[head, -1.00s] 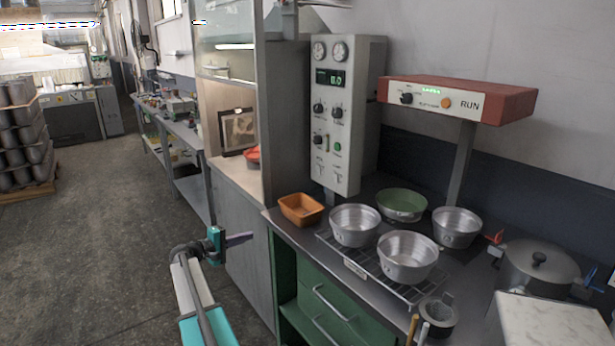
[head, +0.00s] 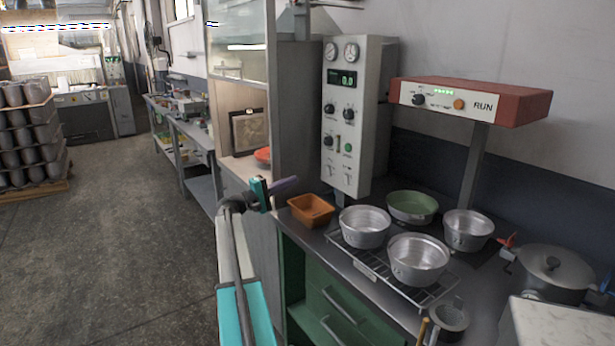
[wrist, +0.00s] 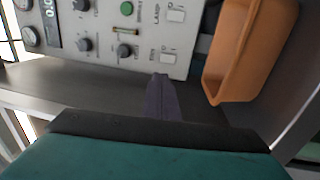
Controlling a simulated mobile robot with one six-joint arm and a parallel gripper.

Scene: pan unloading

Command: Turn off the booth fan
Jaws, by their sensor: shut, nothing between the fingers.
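The grey control panel (head: 352,110) stands upright at the back of the bench. Two small white rocker switches sit at its bottom edge, the left one (head: 330,172) and the right one (head: 347,179). In the wrist view one rocker (wrist: 175,16) has the label LAMP, and the other (wrist: 168,58) has a label that seems to read FAN. My gripper (head: 292,182) is shut and empty, left of the panel's lower end and in front of it. In the wrist view my fingers (wrist: 160,90) point towards the lower rocker, apparently short of it.
An orange loaf pan (head: 311,211) sits on the bench just right of my gripper; it is close on the right in the wrist view (wrist: 250,50). Several metal pans stand on and around a wire rack (head: 385,275). A red RUN unit (head: 470,101) is at the right.

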